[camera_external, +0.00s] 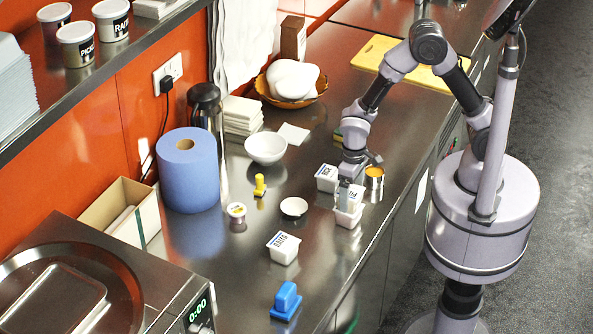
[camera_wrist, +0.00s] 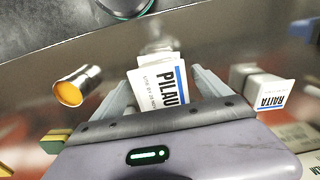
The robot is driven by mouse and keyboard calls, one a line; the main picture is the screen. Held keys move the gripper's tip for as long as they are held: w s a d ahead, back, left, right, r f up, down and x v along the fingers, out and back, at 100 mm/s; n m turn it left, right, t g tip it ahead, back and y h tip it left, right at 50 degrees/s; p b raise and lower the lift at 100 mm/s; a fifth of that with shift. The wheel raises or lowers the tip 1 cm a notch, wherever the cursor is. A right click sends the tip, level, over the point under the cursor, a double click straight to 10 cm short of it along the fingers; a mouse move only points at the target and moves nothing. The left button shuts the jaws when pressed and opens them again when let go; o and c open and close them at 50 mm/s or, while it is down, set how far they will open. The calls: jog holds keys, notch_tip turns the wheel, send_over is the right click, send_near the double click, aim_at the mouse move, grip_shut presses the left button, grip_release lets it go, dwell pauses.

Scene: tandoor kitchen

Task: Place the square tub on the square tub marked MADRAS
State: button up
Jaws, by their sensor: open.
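A white square tub with a PILAU label (camera_external: 348,216) stands on the steel counter; it also shows in the wrist view (camera_wrist: 160,86). My gripper (camera_external: 350,198) is down at this tub, jaws open, with a finger on each side in the wrist view (camera_wrist: 163,88). A second square tub (camera_external: 327,178) stands just behind it; its label is too small to read. A third square tub (camera_external: 284,248) stands nearer the camera. A tub labelled RAITA (camera_wrist: 265,88) is at the right in the wrist view. I cannot read MADRAS on any tub.
A tin with orange contents (camera_external: 374,176) stands close behind my gripper. A small white bowl (camera_external: 294,207), lidded round cup (camera_external: 236,212), yellow object (camera_external: 260,186) and blue object (camera_external: 286,301) stand around. The counter's front edge is close on the right.

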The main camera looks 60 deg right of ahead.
notch_tip(320, 180, up, 12)
jog(key=p, duration=0.4)
notch_tip(320, 180, up, 7)
jog(key=m+t, duration=0.1)
send_over(352, 191)
jog(key=d, duration=0.4)
jog(key=s+d+r+m+t+y, duration=0.2)
jog(key=s+d+r+m+t, duration=0.1)
jog(key=s+d+r, duration=0.4)
jog(key=s+r+t, duration=0.1)
jog(key=s+r, duration=0.2)
jog(key=s, duration=0.2)
jog(key=shift+t, duration=0.4)
jog(key=shift+b, duration=0.3)
